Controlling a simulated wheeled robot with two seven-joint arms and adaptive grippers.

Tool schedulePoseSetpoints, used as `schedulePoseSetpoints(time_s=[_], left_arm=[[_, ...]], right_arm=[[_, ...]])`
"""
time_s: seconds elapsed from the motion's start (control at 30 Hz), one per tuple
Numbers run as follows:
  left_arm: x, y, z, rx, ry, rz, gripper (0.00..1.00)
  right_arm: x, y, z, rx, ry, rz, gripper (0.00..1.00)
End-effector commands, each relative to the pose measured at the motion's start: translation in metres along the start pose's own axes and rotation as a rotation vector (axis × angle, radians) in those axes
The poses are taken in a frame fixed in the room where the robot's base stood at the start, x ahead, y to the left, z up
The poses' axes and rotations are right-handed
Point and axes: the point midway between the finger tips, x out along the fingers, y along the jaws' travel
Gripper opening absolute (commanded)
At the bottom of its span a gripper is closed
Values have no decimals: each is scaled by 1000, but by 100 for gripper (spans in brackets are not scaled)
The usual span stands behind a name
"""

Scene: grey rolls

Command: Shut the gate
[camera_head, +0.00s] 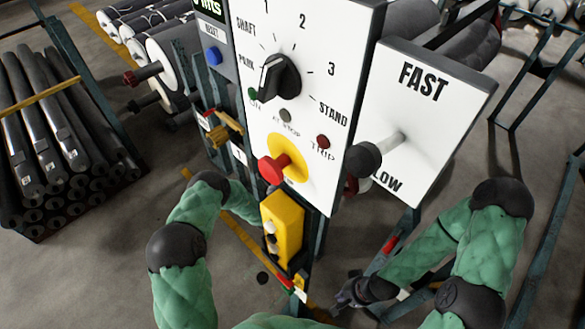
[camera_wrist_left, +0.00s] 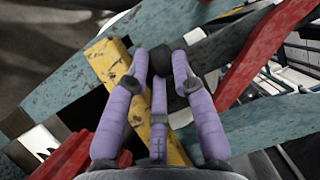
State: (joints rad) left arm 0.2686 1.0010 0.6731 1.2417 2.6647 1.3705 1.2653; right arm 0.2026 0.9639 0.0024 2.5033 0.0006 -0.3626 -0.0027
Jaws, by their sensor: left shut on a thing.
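My left gripper's purple fingers (camera_wrist_left: 160,95) close around a dark round knob (camera_wrist_left: 161,60) in the left wrist view. In the head view my left arm reaches behind the control panel (camera_head: 300,100), which hides that gripper. Worn teal bars (camera_wrist_left: 125,45), red bars (camera_wrist_left: 265,45) and a yellow bar (camera_wrist_left: 112,68) lie around the knob; I cannot tell for sure which of them form the gate. My right gripper (camera_head: 350,292) is low at the lower middle of the head view, beside a teal post; its fingers are too small and dark to read.
The panel carries a black dial (camera_head: 280,77), a red button (camera_head: 272,169) and a yellow box (camera_head: 283,228). A FAST/SLOW plate (camera_head: 440,105) with a black-knobbed lever stands to its right. Grey rolls (camera_head: 40,125) fill a rack at left. Bare floor shows at lower left.

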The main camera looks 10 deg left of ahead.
Motion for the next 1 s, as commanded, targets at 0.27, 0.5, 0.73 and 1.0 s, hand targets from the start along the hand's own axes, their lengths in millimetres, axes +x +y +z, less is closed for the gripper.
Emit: schedulePoseSetpoints(time_s=[0.27, 0.5, 0.73, 1.0], left_arm=[[-4, 14, -8, -59, 16, 37, 0], [-4, 15, -8, -67, 17, 40, 0], [-4, 16, -9, -66, 17, 41, 37], [-2, 12, -4, -62, 9, 33, 47]], right_arm=[[1, 0, 0, 0, 0, 0, 0], [1, 0, 0, 0, 0, 0, 0], [1, 0, 0, 0, 0, 0, 0], [1, 0, 0, 0, 0, 0, 0]])
